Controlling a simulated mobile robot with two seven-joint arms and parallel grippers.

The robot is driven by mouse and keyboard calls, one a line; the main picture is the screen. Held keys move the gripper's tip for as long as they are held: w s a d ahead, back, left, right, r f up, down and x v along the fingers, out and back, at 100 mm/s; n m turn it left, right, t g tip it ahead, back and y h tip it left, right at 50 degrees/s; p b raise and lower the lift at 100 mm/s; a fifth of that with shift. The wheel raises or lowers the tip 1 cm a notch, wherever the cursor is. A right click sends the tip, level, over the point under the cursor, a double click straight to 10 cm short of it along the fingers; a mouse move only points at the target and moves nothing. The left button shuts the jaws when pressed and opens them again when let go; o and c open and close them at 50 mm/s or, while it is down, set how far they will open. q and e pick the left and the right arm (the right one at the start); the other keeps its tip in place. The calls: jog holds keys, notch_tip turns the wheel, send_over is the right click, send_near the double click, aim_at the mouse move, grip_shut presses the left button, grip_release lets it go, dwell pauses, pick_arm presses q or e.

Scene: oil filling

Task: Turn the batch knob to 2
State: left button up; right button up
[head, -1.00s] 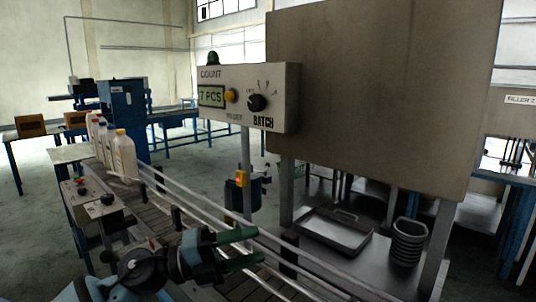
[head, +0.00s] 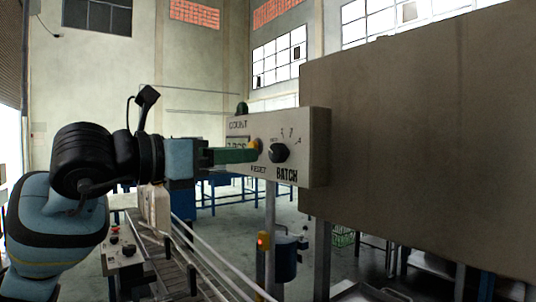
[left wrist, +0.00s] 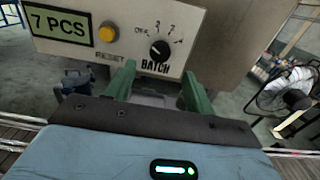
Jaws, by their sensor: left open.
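The black batch knob (head: 279,152) sits on the front of the grey control box (head: 318,150), above the word BATCH. It also shows in the left wrist view (left wrist: 160,48), with OFF and number marks around its upper side. My left gripper (head: 252,155) is raised in front of the box, just left of the knob in the head view. In the left wrist view its two green fingers (left wrist: 156,80) are apart and empty, with the knob beyond and between them. I cannot tell the exact gap to the knob. My right gripper is not in view.
An orange reset button (left wrist: 108,32) and a display reading 7 PCS (left wrist: 60,24) sit left of the knob. A large grey panel (head: 420,140) stands close on the right. A conveyor (head: 175,265) runs below, with a bottle (head: 155,208) behind my arm.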

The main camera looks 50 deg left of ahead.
aim_at(274, 153)
pick_arm(q)
jog(key=w, duration=0.2)
jog(key=w+p, duration=0.1)
jog(key=w, duration=0.4)
jog(key=shift+w+d+p, duration=0.15)
jog(key=shift+d+p, duration=0.15)
jog(key=shift+d, duration=0.05)
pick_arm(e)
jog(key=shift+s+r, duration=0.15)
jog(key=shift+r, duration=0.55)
pick_arm(q)
jog(key=shift+c, duration=0.3)
jog(key=c, duration=0.9)
jog(key=shift+f+m+b, duration=0.2)
jog(key=shift+m+b, duration=1.3)
jog(key=shift+m, duration=0.2)
jog(key=shift+m+b, duration=0.7)
jog(key=shift+m, duration=0.4)
jog(key=shift+r+m+b, duration=0.1)
jog(key=shift+m+b, duration=0.5)
jog(key=shift+m, duration=0.5)
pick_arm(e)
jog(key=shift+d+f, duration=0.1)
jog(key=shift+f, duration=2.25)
